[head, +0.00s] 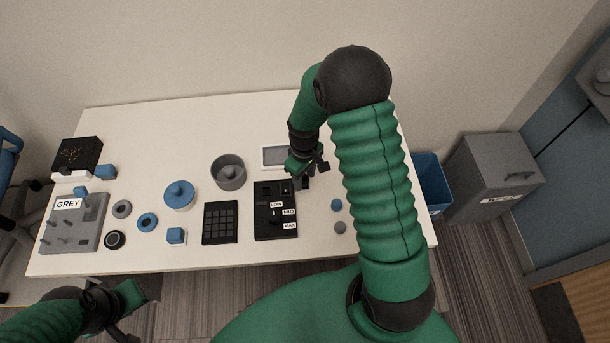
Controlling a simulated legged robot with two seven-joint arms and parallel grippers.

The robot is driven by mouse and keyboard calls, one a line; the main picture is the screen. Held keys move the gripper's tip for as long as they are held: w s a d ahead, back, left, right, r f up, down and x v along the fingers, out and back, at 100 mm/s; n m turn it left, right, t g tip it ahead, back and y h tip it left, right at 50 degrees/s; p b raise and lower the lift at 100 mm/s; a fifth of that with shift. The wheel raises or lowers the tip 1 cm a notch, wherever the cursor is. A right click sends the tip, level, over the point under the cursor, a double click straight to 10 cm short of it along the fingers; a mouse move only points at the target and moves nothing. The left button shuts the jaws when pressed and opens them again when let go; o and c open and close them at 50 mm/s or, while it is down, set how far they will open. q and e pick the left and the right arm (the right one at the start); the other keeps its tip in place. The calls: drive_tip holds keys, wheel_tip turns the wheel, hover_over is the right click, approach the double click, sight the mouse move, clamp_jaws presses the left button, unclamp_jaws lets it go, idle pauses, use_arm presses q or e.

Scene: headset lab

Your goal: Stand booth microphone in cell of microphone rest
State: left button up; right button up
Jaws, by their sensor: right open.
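My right gripper (308,172) is open above the back right part of the table, by the far right corner of a black panel (262,228) with LOW, MID and MAX labels. A small dark grey piece (304,184) shows just under its fingers; whether this is the booth microphone I cannot tell, as the gripper partly covers it. I cannot single out the microphone rest with certainty. A black block with a grid of square cells (220,223) lies left of the panel. My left gripper (128,311) is low at the left, off the table's front edge; its jaw state is unclear.
Bins stand right. The table's back strip is clear.

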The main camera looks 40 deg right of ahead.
sight(304, 177)
drive_tip(key=shift+a, duration=0.2)
wheel_tip(304, 177, up, 17)
drive_tip(key=shift+d+f, duration=0.15)
drive_tip(key=shift+d, duration=0.15)
drive_tip(key=shift+a, duration=0.2)
